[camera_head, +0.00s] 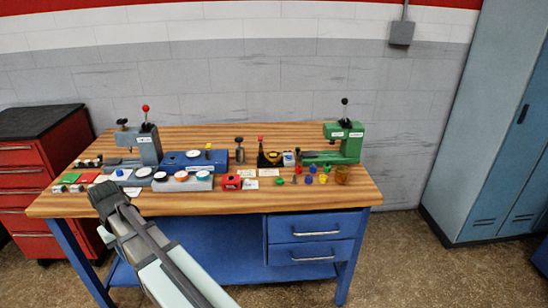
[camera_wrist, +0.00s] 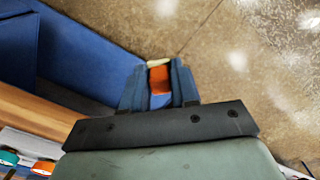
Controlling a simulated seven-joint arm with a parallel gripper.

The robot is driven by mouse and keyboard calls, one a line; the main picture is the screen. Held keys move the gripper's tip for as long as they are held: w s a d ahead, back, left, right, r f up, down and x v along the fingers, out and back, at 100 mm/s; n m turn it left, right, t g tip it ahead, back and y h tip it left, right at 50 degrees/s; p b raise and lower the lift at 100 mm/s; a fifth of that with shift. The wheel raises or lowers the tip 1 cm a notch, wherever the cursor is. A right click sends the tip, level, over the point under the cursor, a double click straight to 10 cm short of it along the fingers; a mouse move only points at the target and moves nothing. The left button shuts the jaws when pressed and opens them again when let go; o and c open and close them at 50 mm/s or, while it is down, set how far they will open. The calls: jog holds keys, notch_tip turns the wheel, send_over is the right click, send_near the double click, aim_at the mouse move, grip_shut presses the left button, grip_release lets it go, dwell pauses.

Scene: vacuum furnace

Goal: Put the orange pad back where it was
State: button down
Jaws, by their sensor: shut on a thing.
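My gripper (camera_wrist: 158,88) is shut on an orange pad (camera_wrist: 159,79), which shows as a small block between the two blue-grey fingers in the wrist view. A pale edge shows at the fingertips, beyond the pad. The gripper is in front of the workbench, with floor behind it in the wrist view. In the head view my arm reaches up to the bench's front left edge, and the pad cannot be made out there.
Flat green (camera_head: 70,178) and red (camera_head: 88,178) pieces lie at the bench's left end. A grey press (camera_head: 148,145), a blue block (camera_head: 190,162) and a green press (camera_head: 345,143) stand toward the back. Small coloured parts lie at right. The bench's front strip (camera_head: 290,200) is mostly clear.

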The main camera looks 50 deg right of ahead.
jog(key=s+d+r+m, duration=0.1)
jog(key=s+d+m, duration=0.15)
jog(key=d, duration=1.35)
jog(key=s+d+r+m, duration=0.1)
jog(key=d+m, duration=0.2)
jog(key=d, duration=1.3)
jog(key=m, duration=0.4)
send_near(285, 173)
jog(key=s+a, duration=0.1)
jog(key=a, duration=0.1)
jog(key=s+a, duration=0.1)
jog(key=a, duration=0.2)
jog(key=s+a+r, duration=0.1)
jog(key=a, duration=0.1)
jog(key=shift+s+a+r, duration=0.1)
jog(key=shift+s+a, duration=0.1)
jog(key=shift+s, duration=0.15)
jog(key=shift+w+d+r, duration=0.8)
jog(key=shift+w+d, duration=0.85)
jog(key=shift+d, duration=2.1)
jog(key=shift+n, duration=0.25)
jog(key=shift+f, duration=4.6)
jog(key=shift+f, duration=0.15)
jog(key=c, duration=0.9)
grip_release()
jog(key=shift+o, duration=0.2)
jog(key=shift+w, duration=0.1)
